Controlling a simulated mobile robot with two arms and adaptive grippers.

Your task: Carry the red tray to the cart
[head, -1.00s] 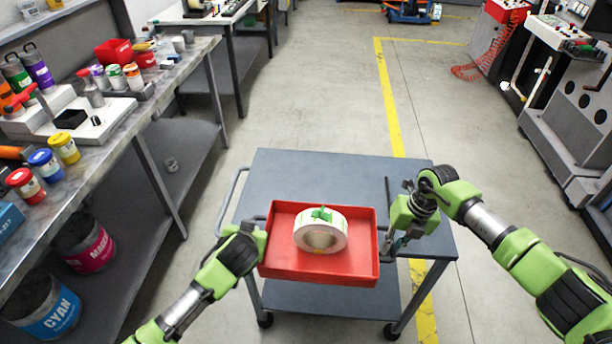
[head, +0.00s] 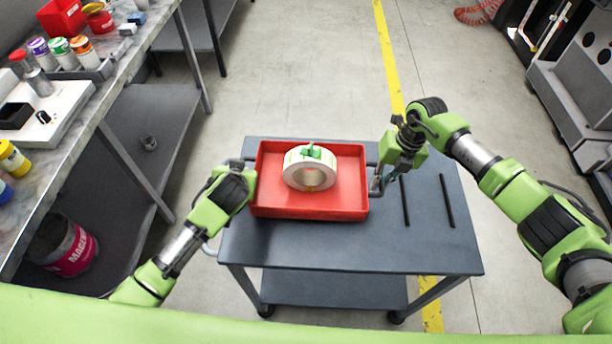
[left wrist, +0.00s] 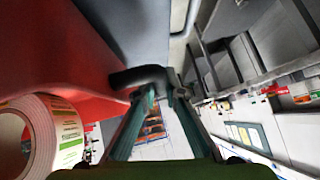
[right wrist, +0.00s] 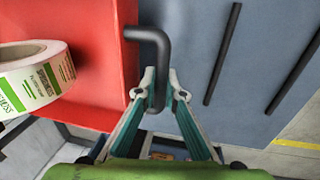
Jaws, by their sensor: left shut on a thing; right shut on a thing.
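The red tray (head: 310,212) is over the left half of the grey cart (head: 425,240); I cannot tell whether it touches the cart top. A white label roll (head: 311,175) with a green piece on top sits in the tray. My left gripper (head: 246,170) is at the tray's left side, and in the left wrist view it is shut on a dark bent handle (left wrist: 140,76). My right gripper (head: 376,186) is at the right side. In the right wrist view it is shut on the tray's other dark handle (right wrist: 162,50).
Two dark bars (head: 405,200) lie on the cart top, right of the tray. A workbench (head: 128,60) with jars and a red bin (head: 62,16) stands at the left. A grey machine (head: 575,105) stands at the right. The floor behind the cart is clear.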

